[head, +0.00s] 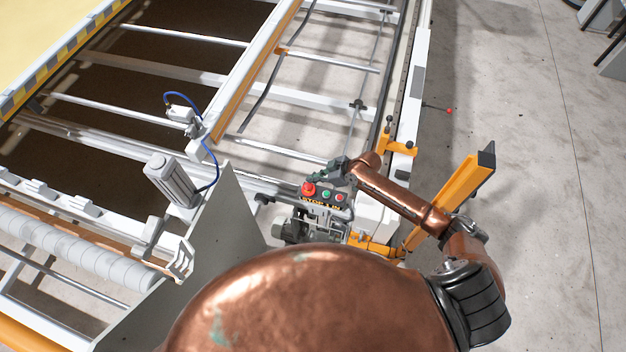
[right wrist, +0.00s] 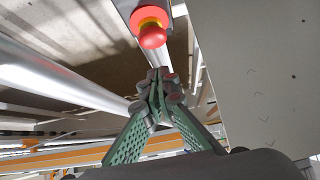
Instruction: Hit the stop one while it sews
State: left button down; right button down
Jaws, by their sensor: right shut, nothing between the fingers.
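A dark control box (head: 322,205) sits at the gantry's near right corner. On it is a large red mushroom button (head: 308,188), with a smaller green button (head: 326,195) and a small red button (head: 340,198) to its right. In the right wrist view the mushroom button (right wrist: 152,34) has a yellow ring and lies just beyond my fingertips. My right gripper (head: 330,174) has green fingers, shut and empty. It is just above and right of the mushroom button in the head view. In the right wrist view its fingertips (right wrist: 159,80) are apart from the button. My left gripper is not in view.
A grey triangular plate (head: 227,215) stands left of the control box. A grey motor (head: 172,180) and blue cable are further left. A yellow-orange post (head: 455,195) rises beside my right arm. The concrete floor (head: 530,130) at right is mostly clear.

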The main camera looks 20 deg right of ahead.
jog(key=p+v, duration=0.5)
jog(key=v, duration=0.5)
